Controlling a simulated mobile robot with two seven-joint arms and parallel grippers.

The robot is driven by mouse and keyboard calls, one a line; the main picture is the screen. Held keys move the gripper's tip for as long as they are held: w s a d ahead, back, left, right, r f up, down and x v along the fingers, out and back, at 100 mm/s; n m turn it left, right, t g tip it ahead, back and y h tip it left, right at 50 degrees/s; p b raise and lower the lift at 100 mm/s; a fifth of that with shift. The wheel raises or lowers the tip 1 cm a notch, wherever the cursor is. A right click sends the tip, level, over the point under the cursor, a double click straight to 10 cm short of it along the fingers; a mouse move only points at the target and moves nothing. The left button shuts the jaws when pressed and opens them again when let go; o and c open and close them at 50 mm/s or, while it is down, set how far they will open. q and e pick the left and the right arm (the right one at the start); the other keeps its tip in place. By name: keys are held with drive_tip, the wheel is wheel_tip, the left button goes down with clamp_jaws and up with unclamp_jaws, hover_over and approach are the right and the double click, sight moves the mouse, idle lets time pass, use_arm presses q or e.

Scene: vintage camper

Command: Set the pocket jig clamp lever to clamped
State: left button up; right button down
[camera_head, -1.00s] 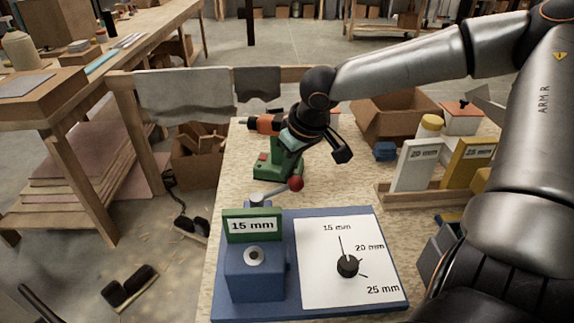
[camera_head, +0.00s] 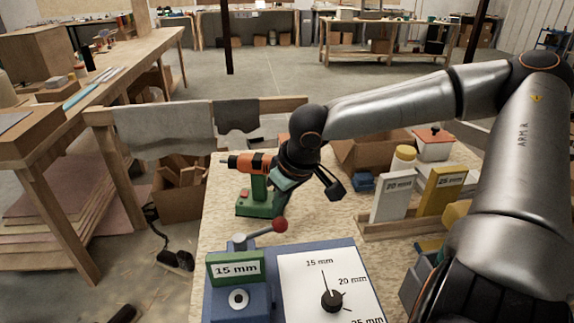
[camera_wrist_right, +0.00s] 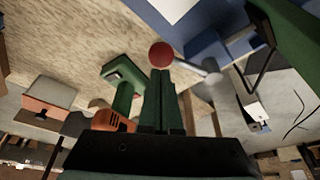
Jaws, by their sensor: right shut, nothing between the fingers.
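The pocket jig has a blue body (camera_head: 240,302) with a green "15 mm" plate (camera_head: 235,268), on a blue base. Its clamp lever (camera_head: 262,232) is a short metal rod ending in a red ball knob (camera_head: 279,225), reaching right and slightly away from the pivot behind the plate. My right gripper (camera_head: 281,204) is shut and empty, pointing down just above and behind the knob. In the right wrist view its two closed fingers (camera_wrist_right: 162,76) point at the red knob (camera_wrist_right: 161,55), which appears right at their tips. I cannot tell whether they touch. My left gripper is not in view.
A green and orange drill (camera_head: 252,165) stands just behind the gripper. A white dial panel (camera_head: 310,275) with a black knob is right of the jig. Labelled blocks (camera_head: 392,196) stand in a wooden rack further right. A cardboard box (camera_head: 365,155) is behind.

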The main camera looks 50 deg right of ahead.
drive_tip(key=p+v, duration=0.1)
drive_tip(key=v, duration=0.9)
drive_tip(key=shift+w, duration=0.15)
